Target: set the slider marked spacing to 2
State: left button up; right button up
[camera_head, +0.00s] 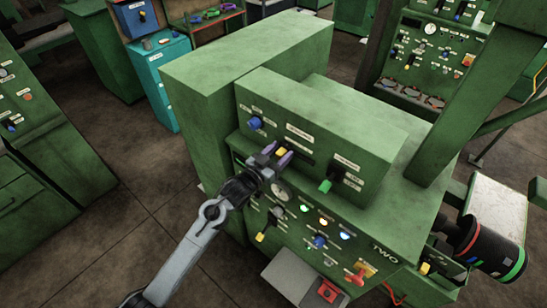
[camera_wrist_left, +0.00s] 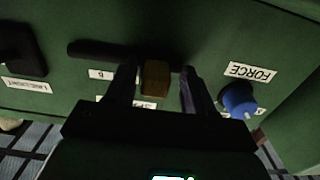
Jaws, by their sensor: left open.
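The slider has a yellow knob (camera_head: 281,152) on the upper front panel of the green machine (camera_head: 390,145). In the left wrist view the knob (camera_wrist_left: 155,78) stands out from the panel beside a dark slot (camera_wrist_left: 90,50). My left gripper (camera_head: 275,155) is at the panel, its jaws open. In the wrist view its two dark fingers (camera_wrist_left: 156,88) stand on either side of the knob, with gaps visible. A label starting "SP" (camera_wrist_left: 137,102) is partly hidden behind the gripper, and another reads "6" (camera_wrist_left: 101,74). I cannot read the slider's setting. My right gripper does not show.
A blue FORCE knob (camera_wrist_left: 238,100) is close to one finger; it also shows in the head view (camera_head: 255,123). Lamps, knobs and a red switch (camera_head: 356,278) cover the panel below. A banded black cylinder (camera_head: 490,245) is at right.

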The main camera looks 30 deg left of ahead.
pick_arm(q)
jog(key=s+a+b, duration=0.2)
jog(key=s, duration=0.8)
jog(key=shift+s, duration=0.25)
jog(key=s+d+f+g+y+p, duration=0.1)
jog(key=s+d+g+p, duration=0.1)
jog(key=s, duration=0.7)
jog(key=s+d+f+g+y+p, duration=0.1)
jog(key=s+d+g+p, duration=0.1)
jog(key=s+g+p, duration=0.2)
jog(key=s+d+f+g+y+p, duration=0.1)
jog(key=s+d+f+g+p, duration=0.1)
jog(key=s+g, duration=0.6)
jog(key=s+p, duration=0.1)
jog(key=s, duration=0.5)
jog(key=shift+s, duration=0.2)
